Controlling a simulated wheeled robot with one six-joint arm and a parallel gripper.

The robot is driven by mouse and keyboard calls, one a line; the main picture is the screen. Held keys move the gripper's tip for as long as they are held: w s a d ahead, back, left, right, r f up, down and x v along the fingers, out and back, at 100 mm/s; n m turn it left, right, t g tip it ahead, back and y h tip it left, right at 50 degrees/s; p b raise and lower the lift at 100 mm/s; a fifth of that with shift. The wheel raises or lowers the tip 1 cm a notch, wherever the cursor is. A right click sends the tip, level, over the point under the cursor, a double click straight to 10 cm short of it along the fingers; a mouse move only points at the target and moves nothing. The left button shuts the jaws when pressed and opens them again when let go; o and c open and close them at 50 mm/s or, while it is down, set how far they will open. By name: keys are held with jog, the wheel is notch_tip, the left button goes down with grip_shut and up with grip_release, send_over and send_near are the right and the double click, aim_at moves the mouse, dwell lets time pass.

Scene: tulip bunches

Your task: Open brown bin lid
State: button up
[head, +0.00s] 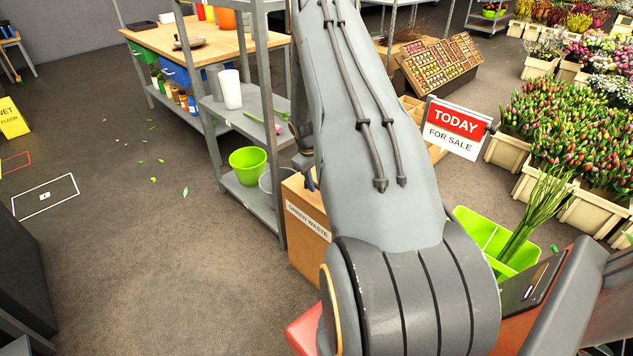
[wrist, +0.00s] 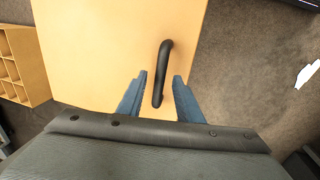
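The brown bin (head: 309,232) stands in the middle of the head view, bearing a white label that appears to read "GREEN WASTE". My arm hides much of it. In the wrist view its tan lid (wrist: 110,50) fills the upper middle, with a dark bar handle (wrist: 162,70) near the lid's right side. My gripper (wrist: 160,82) is open, its two blue fingers on either side of the handle's lower end. The handle stands between the fingers, with gaps visible on both sides.
A grey metal shelf (head: 245,130) with a green pot (head: 248,166) stands close to the bin's left. A wooden pigeonhole box (wrist: 18,66) is left of the lid in the wrist view. A sale sign (head: 457,129) and flower crates are at right. Open floor (head: 150,250) lies left.

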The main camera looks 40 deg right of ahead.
jog(key=shift+d+f, duration=0.1)
jog(key=shift+f, duration=0.2)
grip_shut()
jog(key=shift+r, duration=0.15)
